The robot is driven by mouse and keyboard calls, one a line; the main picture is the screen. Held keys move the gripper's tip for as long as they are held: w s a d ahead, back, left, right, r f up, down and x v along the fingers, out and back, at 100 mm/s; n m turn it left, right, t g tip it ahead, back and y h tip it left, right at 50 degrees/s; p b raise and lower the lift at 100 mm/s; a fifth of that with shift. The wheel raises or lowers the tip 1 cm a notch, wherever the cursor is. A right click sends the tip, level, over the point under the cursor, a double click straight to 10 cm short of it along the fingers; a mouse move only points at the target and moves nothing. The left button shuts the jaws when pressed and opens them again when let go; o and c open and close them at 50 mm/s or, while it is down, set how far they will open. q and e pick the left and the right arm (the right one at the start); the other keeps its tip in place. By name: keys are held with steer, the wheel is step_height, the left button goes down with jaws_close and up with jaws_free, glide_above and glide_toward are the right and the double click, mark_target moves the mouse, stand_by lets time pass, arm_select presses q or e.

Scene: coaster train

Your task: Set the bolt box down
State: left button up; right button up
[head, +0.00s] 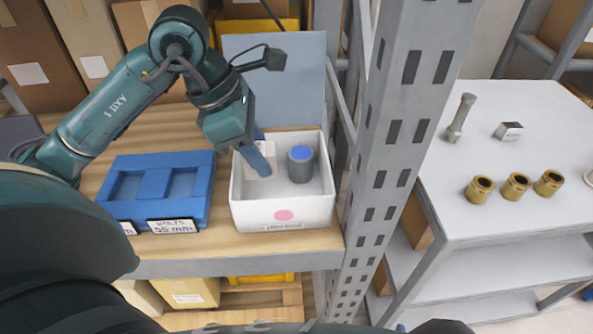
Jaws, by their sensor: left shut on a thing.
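A small pale box (250,152), which I take for the bolt box, is at my left gripper (262,158), at the left side of the white bin (284,218). My left gripper points down into the bin and is shut on the box. The fingers and the gripper body hide part of the box, and I cannot tell whether it touches the bin floor. My right gripper is not in view.
A grey cylinder with a blue top (301,163) stands in the bin, right of my gripper. A blue tray (157,208) with a bolts label is left of the bin. A grey shelf post (388,120) rises on the right. Brass cylinders (515,186) stand on another table (530,222).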

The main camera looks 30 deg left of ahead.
arm_select(q)
steer(key=shift+w+f, duration=0.2)
steer(key=shift+f, duration=0.1)
step_height(320, 180, down, 4)
steer(key=shift+s+f+b, duration=0.1)
steer(key=shift+b, duration=0.2)
steer(key=shift+f, duration=2.55)
steer(key=shift+f, duration=0.1)
steer(key=shift+f+b, duration=0.15)
steer(key=shift+b, duration=0.3)
steer(key=o, duration=0.7)
steer(key=shift+r+p, duration=0.3)
steer(key=shift+p, duration=0.1)
steer(key=v, duration=1.2)
